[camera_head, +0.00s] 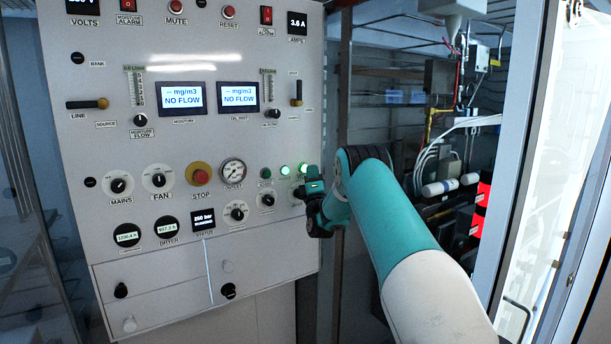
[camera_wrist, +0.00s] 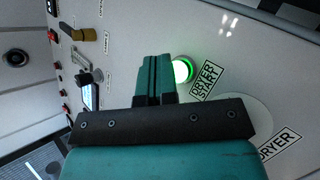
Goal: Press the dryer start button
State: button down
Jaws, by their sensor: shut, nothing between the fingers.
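The dryer start button (camera_wrist: 183,71) is a round button glowing green in the wrist view, with a "DRYER START" label (camera_wrist: 206,82) beside it. My gripper (camera_wrist: 156,60) is shut and empty. Its teal fingertips are just left of the button in that view and overlap its edge; I cannot tell whether they touch it or the panel. In the head view my gripper (camera_head: 312,178) is at the panel's right edge, just below and right of a lit green light (camera_head: 303,168). The labels there are too small or hidden to read.
The grey control panel (camera_head: 150,70) carries several switches, gauges and displays. A second green light (camera_head: 284,170) and a red STOP button (camera_head: 199,174) are to the left of my gripper. A metal door frame (camera_head: 522,150) stands right of my arm.

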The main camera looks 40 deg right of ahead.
jog(key=shift+s+b, duration=0.25)
jog(key=shift+b, duration=0.05)
jog(key=s+b, duration=0.2)
jog(key=b, duration=0.2)
jog(key=s+a+b, duration=0.1)
jog(key=s+b, duration=0.2)
jog(key=b, duration=0.1)
jog(key=shift+a+b, duration=0.15)
jog(key=shift+b, duration=0.2)
dwell(1.0)
